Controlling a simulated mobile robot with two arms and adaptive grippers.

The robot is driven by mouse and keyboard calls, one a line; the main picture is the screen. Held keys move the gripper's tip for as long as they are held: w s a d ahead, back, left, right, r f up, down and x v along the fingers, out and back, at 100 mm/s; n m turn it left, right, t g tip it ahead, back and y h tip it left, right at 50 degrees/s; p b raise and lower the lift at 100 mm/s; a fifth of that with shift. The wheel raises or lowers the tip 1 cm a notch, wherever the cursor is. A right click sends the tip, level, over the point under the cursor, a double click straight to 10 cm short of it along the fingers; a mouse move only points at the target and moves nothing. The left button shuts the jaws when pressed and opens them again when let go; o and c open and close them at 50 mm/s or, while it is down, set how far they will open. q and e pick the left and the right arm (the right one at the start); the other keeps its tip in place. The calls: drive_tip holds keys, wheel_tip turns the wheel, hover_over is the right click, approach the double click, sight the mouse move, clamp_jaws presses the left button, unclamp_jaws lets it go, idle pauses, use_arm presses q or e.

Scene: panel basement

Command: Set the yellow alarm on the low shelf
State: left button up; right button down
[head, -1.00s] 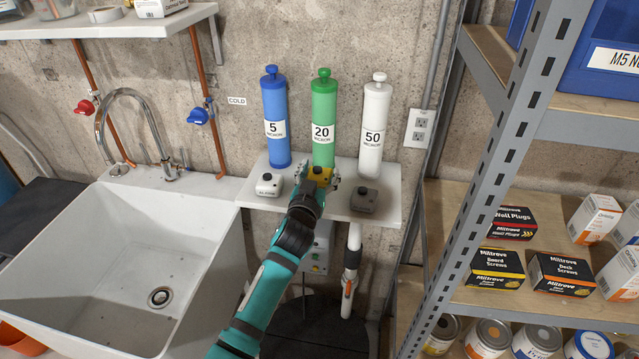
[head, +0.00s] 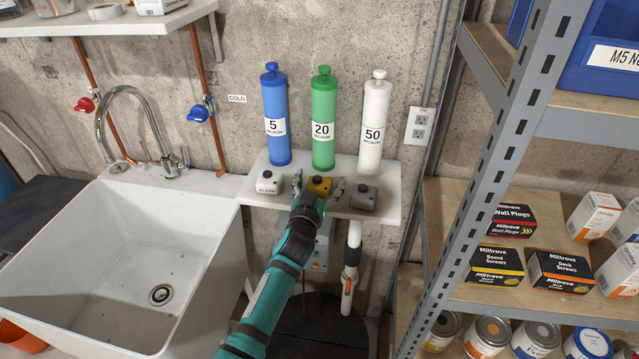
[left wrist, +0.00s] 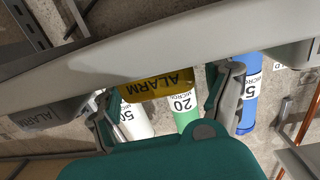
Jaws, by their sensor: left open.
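The yellow alarm (head: 320,186) sits on the white low shelf (head: 393,205), in front of the green 20 micron cylinder. It stands between a white alarm box and a dark grey one. My left gripper (head: 318,189) is open, with one finger at each side of the yellow alarm. In the left wrist view the yellow alarm (left wrist: 157,84) appears upside down against the shelf edge (left wrist: 150,50), between the spread fingers of the gripper (left wrist: 168,95). Gaps show between it and the fingers. My right gripper is in neither view.
Blue (head: 276,118), green (head: 323,125) and white (head: 374,128) cylinders stand along the shelf's back. The white box (head: 268,183) and grey box (head: 364,196) flank the gripper closely. A sink (head: 60,245) lies left; a metal rack post (head: 490,180) stands right.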

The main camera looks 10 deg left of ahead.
use_arm(q)
drive_tip(key=shift+r, duration=0.1)
drive_tip(key=shift+s, duration=0.15)
drive_tip(key=s+b, duration=0.1)
drive_tip(key=s, duration=1)
drive_tip(key=shift+s+a+r, duration=0.3)
drive_tip(key=shift+s+r, duration=0.05)
drive_tip(key=s+f+m+g, duration=0.1)
drive_tip(key=s+f+g, duration=0.25)
drive_tip(key=f, duration=1.45)
drive_tip(key=s+a+f+g, duration=0.2)
drive_tip(key=s+f+g, duration=0.2)
drive_tip(key=s+f, duration=0.9)
drive_tip(key=s+a+f+g, duration=0.3)
drive_tip(key=s+f, duration=1)
drive_tip(key=f, duration=0.5)
drive_tip(key=shift+s+a+f+m+g, duration=0.2)
drive_tip(key=shift+f+m+g, duration=0.2)
drive_tip(key=shift+g, duration=0.45)
drive_tip(key=shift+o, duration=0.2)
drive_tip(key=s+a+f+g, duration=0.2)
drive_tip(key=s+f, duration=0.1)
drive_tip(key=s, duration=0.7)
drive_tip(key=s+a+f+g+y, duration=0.1)
drive_tip(key=s+a+f+g, duration=0.1)
drive_tip(key=s, duration=0.8)
drive_tip(key=shift+a+f, duration=0.35)
drive_tip(key=shift+f, duration=0.5)
